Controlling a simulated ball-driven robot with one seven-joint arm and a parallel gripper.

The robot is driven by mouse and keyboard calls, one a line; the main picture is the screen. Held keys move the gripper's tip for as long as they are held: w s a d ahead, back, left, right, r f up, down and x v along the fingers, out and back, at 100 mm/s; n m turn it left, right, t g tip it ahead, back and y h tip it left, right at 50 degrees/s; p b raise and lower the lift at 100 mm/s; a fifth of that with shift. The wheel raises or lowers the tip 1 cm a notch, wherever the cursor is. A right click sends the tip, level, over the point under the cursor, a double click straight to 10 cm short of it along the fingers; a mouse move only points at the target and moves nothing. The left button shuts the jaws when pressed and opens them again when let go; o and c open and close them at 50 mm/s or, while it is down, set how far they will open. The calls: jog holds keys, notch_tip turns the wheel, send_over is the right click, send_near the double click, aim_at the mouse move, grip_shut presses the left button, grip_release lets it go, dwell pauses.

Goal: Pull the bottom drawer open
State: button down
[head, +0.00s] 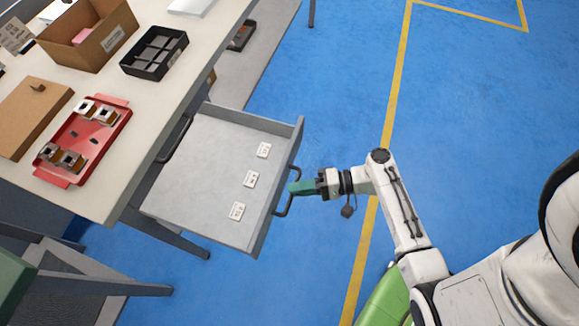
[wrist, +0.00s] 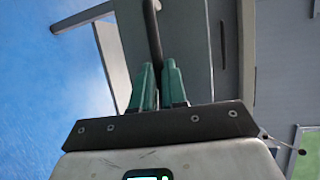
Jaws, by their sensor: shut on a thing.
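The bottom drawer (head: 200,165) is a grey metal tray and stands well out from under the bench in the head view. Three small white labelled pieces (head: 250,179) lie inside it, near its front. Its dark bar handle (head: 284,209) is on the front panel. My gripper (head: 296,188) has green fingers shut on this handle. In the wrist view the handle (wrist: 152,35) runs up from between the fingers (wrist: 158,84). Another dark handle (head: 176,140) sits at the bench edge above the open drawer.
The bench top (head: 150,100) carries a red tray (head: 84,142) with metal parts, a black divided tray (head: 154,53), a cardboard box (head: 90,35) and a brown board (head: 30,115). A grey stool-like frame (head: 75,275) stands at lower left. Blue floor (head: 340,100) to the right is clear.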

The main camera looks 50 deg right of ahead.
jog(key=shift+s, duration=0.15)
jog(key=c, duration=1.2)
grip_release()
jog(key=shift+o, duration=0.2)
jog(key=v, duration=1)
jog(key=shift+s+d, duration=0.25)
jog(key=shift+d, duration=0.05)
jog(key=a+r+n+g+h+p, duration=0.7)
jog(key=r+n+g+h, duration=0.3)
jog(key=r, duration=0.3)
jog(key=shift+g+h, duration=0.3)
jog(key=shift+g, duration=0.2)
